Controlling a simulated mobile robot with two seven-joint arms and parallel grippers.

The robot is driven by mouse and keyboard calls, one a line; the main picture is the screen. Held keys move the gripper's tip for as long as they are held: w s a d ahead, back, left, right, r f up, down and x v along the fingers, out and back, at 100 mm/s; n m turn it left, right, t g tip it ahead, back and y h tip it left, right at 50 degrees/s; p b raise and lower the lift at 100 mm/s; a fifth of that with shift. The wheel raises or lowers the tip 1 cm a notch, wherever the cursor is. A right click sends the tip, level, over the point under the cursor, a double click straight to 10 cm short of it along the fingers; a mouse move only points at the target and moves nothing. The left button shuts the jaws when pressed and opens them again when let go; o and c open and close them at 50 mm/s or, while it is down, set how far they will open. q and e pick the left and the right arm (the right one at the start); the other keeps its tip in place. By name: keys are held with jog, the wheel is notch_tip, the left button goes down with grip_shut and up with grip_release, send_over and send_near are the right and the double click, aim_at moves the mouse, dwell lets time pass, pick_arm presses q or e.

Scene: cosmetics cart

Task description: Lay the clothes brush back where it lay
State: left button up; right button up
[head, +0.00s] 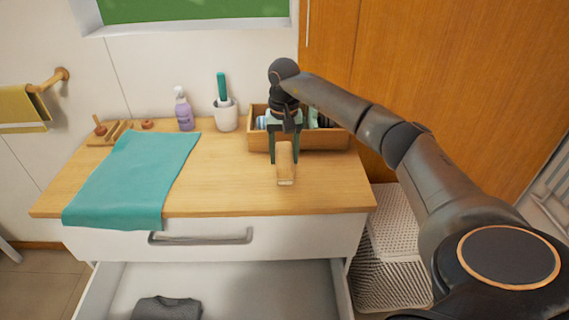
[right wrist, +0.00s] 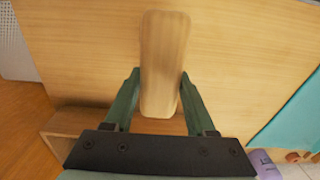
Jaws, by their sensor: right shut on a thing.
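The clothes brush (head: 285,165) is a pale wooden block in the jaws of my right gripper (head: 285,158). In the right wrist view the brush (right wrist: 162,62) lies lengthwise between the two green fingers of the gripper (right wrist: 158,85), which are shut on its sides. The gripper points down over the right part of the wooden top, in front of the wooden box. I cannot tell whether the brush touches the top or hangs just above it. My left gripper is not in view.
A wooden box (head: 335,139) with several items stands at the back right. A teal cloth (head: 135,175) covers the left of the top (head: 225,190). A purple bottle (head: 184,113) and a white cup (head: 225,117) stand behind. A drawer (head: 245,290) below is open, holding dark folded cloth (head: 167,308).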

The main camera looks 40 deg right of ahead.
jog(key=shift+w+d+f, duration=0.1)
jog(key=shift+f, duration=0.1)
jog(key=shift+d+f, duration=0.1)
jog(key=shift+f, duration=1.5)
